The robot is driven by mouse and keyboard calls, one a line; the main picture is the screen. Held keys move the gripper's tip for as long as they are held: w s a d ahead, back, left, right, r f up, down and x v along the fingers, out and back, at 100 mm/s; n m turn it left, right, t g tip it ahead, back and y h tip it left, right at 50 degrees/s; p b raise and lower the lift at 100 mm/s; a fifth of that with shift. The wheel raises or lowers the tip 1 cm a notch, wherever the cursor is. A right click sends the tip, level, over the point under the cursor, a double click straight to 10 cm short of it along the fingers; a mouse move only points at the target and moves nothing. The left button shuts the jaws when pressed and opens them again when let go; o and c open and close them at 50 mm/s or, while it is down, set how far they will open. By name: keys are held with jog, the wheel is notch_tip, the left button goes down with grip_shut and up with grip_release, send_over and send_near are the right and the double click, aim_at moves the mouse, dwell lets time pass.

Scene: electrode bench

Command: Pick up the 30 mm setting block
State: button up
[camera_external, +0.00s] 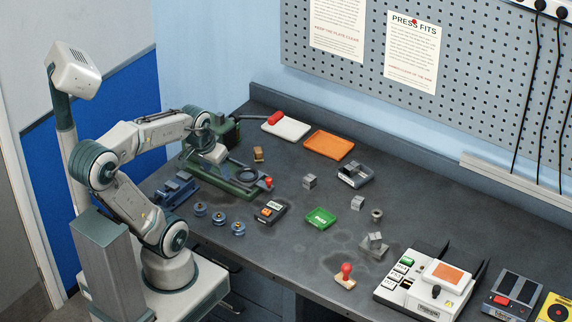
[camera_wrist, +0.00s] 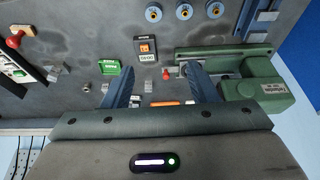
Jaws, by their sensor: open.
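Several small grey metal blocks lie on the bench. In the external view one block (camera_external: 309,182) is left of the grey tray (camera_external: 366,183), another block (camera_external: 357,202) is in front of that tray, and a larger block (camera_external: 375,241) is nearer the front. I cannot read sizes, so I cannot tell which is 30 mm. My gripper (camera_wrist: 157,72) is open and empty, its blue-grey fingers apart in the wrist view. A small grey block (camera_wrist: 148,86) shows between the fingers there, well below them. In the external view my arm's end is above the green press.
The green press (camera_external: 236,184) has a red knob. An orange tray (camera_external: 329,145) lies behind. A red-handled stamp (camera_external: 346,276) and a white console (camera_external: 412,297) are further right.

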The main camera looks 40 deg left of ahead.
jog(key=w+d+b, duration=0.2)
jog(key=w+d, duration=0.1)
jog(key=w, duration=0.5)
jog(key=b, duration=0.4)
send_over(357, 199)
jog(key=s, duration=0.3)
jog(key=shift+n+t, duration=0.3)
jog(key=shift+n, duration=0.1)
jog(key=f, duration=1.9)
jog(key=shift+w+f, duration=0.2)
jog(key=shift+f, duration=0.2)
jog(key=shift+p+x, duration=1.2)
jog(key=shift+x, duration=1.4)
jog(key=shift+w+d, duration=0.1)
grip_shut()
